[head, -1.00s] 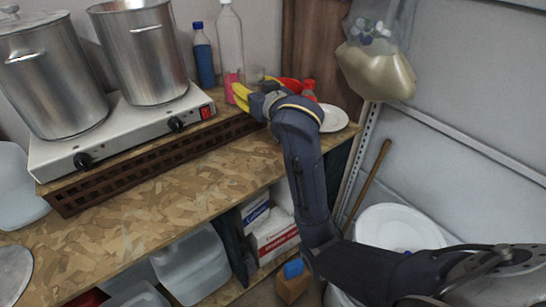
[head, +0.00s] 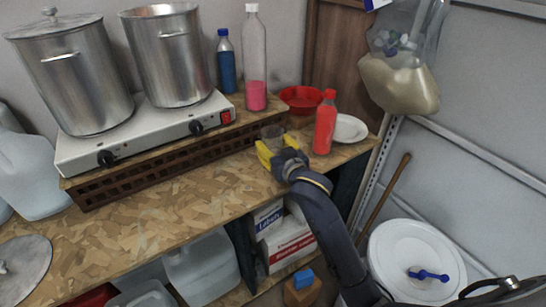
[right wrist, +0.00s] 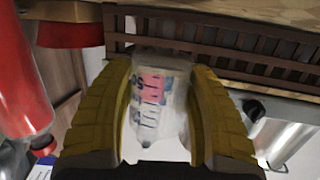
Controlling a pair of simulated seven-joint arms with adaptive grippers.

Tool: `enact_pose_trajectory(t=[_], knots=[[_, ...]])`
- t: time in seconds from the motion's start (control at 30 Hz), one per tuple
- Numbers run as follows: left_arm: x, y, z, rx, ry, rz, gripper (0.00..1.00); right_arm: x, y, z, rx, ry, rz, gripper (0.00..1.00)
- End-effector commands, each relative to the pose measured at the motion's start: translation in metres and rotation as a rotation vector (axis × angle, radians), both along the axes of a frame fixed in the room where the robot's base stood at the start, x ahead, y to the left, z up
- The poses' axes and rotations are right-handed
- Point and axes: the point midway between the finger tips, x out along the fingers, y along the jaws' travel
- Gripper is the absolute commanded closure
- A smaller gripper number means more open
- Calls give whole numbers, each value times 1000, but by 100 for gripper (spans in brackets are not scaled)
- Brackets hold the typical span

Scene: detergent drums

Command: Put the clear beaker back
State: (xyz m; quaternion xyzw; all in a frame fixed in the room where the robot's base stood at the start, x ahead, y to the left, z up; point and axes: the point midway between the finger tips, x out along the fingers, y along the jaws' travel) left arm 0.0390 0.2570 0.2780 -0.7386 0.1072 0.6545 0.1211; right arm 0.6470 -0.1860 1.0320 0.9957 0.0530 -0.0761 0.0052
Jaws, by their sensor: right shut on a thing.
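The clear beaker (head: 273,132) is small and see-through. It is held between the yellow fingers of my right gripper (head: 270,151), near the right end of the brown slatted rack, partly hidden by the fingers. In the right wrist view the beaker (right wrist: 158,98) fills the gap between both fingers of the right gripper (right wrist: 160,110), and coloured print shows through it. I cannot tell whether its base touches anything. My left gripper is not in view.
A red squeeze bottle (head: 325,122), a red bowl (head: 300,97) and a white plate (head: 350,128) stand to the right. A clear bottle with pink liquid (head: 256,95) and a blue bottle (head: 226,65) stand behind. The hot plate (head: 140,132) carries two steel pots. The front board (head: 170,195) is mostly clear.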

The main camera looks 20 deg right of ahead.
Motion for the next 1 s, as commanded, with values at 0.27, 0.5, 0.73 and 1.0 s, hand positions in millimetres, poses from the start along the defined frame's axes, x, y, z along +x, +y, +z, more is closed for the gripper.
enact_pose_trajectory(t=[0.27, 0.5, 0.73, 1.0], knots=[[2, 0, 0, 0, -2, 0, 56, 0, -1, -23, -2, 4, -1, 77], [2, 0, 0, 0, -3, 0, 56, 0, 0, -44, 0, 1, 0, 77], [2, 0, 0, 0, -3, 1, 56, 0, 0, -45, 0, 0, 0, 77], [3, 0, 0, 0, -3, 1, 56, 0, 0, -49, 1, 0, 0, 43]])
